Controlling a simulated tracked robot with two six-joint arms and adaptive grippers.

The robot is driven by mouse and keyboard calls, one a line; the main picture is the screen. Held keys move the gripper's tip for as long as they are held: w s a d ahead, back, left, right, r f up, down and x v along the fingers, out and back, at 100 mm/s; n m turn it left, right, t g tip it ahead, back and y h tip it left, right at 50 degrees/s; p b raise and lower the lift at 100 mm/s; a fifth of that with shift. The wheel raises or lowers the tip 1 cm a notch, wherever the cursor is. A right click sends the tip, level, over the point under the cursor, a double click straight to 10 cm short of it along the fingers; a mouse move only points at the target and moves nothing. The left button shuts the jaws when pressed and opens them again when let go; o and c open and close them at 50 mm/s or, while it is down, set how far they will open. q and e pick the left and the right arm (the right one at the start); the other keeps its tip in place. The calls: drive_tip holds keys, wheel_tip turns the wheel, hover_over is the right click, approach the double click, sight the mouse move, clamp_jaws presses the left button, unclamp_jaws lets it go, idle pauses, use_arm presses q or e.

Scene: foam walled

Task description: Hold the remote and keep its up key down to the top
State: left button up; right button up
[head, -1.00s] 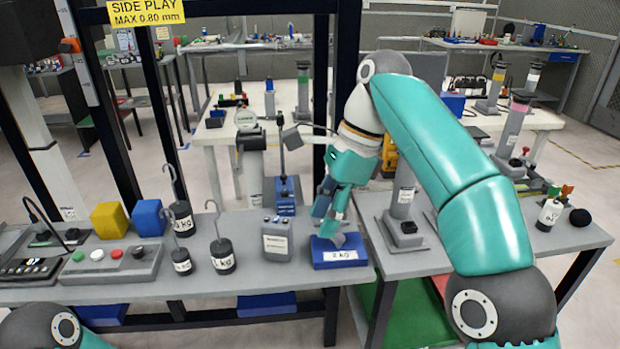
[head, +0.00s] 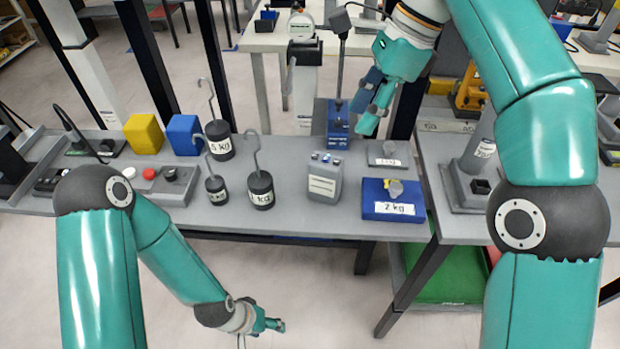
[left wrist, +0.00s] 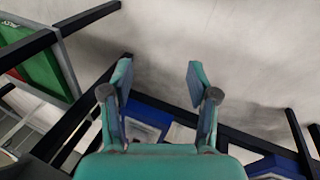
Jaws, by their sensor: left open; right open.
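No object is clearly marked as the remote. A grey upright box (head: 323,180) with a white label and small knobs on top stands on the bench, its label too small to read. A grey button box (head: 160,184) with red, white and dark buttons lies further left, partly behind my left arm. My right gripper (head: 367,112) is open and empty above the back of the bench, near a blue-based post (head: 338,122). My left gripper (head: 274,326) is low in front of the bench, off its edge. In the left wrist view its open fingers (left wrist: 160,85) hold nothing, with floor beyond.
A second bench (head: 455,150) is at right. Table legs and blue bins (left wrist: 150,114) show below.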

use_arm(q)
drive_tip(key=o, duration=0.5)
drive_tip(key=w+d+r, duration=0.1)
drive_tip(key=w+r, duration=0.1)
drive_tip(key=r, duration=0.1)
drive_tip(key=w+r+m+t, duration=0.1)
drive_tip(key=w+r, duration=0.1)
drive_tip(key=r, duration=0.1)
drive_tip(key=w+d+r+t, duration=0.1)
drive_tip(key=w+r, duration=0.1)
drive_tip(key=r, duration=0.1)
drive_tip(key=shift+w+d+r+m+y, duration=0.3)
drive_tip(key=shift+c, duration=0.2)
drive_tip(key=m+t, duration=0.3)
drive_tip(key=t, duration=0.7)
approach(329, 164)
drive_tip(key=x, duration=0.4)
drive_tip(key=f+x, duration=0.1)
drive_tip(key=x, duration=0.9)
drive_tip(key=shift+s+a+f, duration=0.15)
drive_tip(key=shift+a+f, duration=0.2)
drive_tip(key=shift+f, duration=0.05)
